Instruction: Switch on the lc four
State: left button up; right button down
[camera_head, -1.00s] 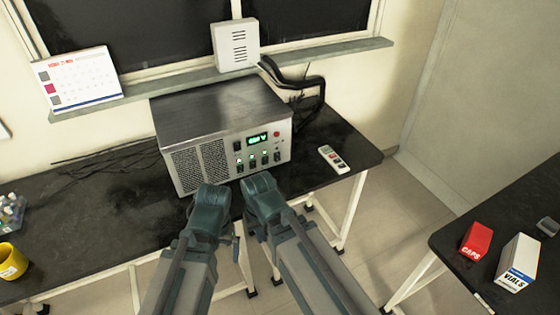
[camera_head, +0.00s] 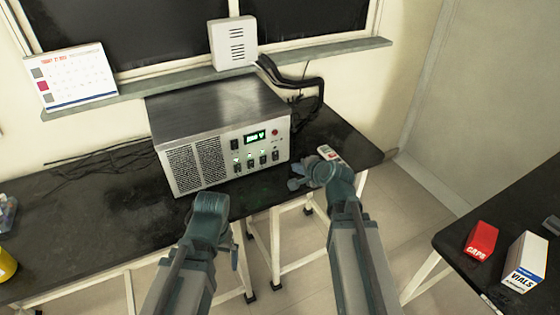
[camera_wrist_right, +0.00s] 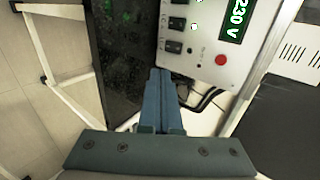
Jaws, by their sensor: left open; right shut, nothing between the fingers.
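The lamps above the left three glow green; the lamp by the rightmost switch (camera_head: 276,156) looks unlit. That switch also shows in the right wrist view (camera_wrist_right: 173,47). My right gripper (camera_head: 296,181) is shut and empty, in front of and right of the panel, apart from it. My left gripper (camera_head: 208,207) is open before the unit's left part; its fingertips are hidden.
A red button (camera_head: 275,132) sits on the panel's right. A white remote (camera_head: 329,153) lies on the bench (camera_head: 90,225), partly behind my right gripper. Black cables (camera_head: 300,80) rise behind the unit. A second bench holds a red caps box (camera_head: 481,241) and a vials box (camera_head: 525,262).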

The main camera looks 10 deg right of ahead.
jog(key=b, duration=0.6)
send_near(276, 159)
jog(key=f, duration=0.1)
jog(key=w+f, duration=0.1)
jog(key=f, duration=0.1)
jog(key=shift+w+f, duration=0.2)
jog(key=shift+f, duration=0.1)
jog(key=shift+w+a, duration=0.15)
jog(key=shift+w, duration=0.4)
jog(key=shift+w+a, duration=0.15)
jog(key=shift+w, duration=0.35)
jog(key=shift+w+a, duration=0.25)
jog(key=shift+w, duration=0.5)
jog(key=shift+w+f+b, duration=0.3)
jog(key=shift+w+b, duration=0.05)
jog(key=shift+b, duration=0.15)
jog(key=shift+s+r, duration=0.15)
jog(key=shift+r, duration=0.1)
jog(key=shift+r+p, duration=0.1)
jog(key=shift+p, duration=0.2)
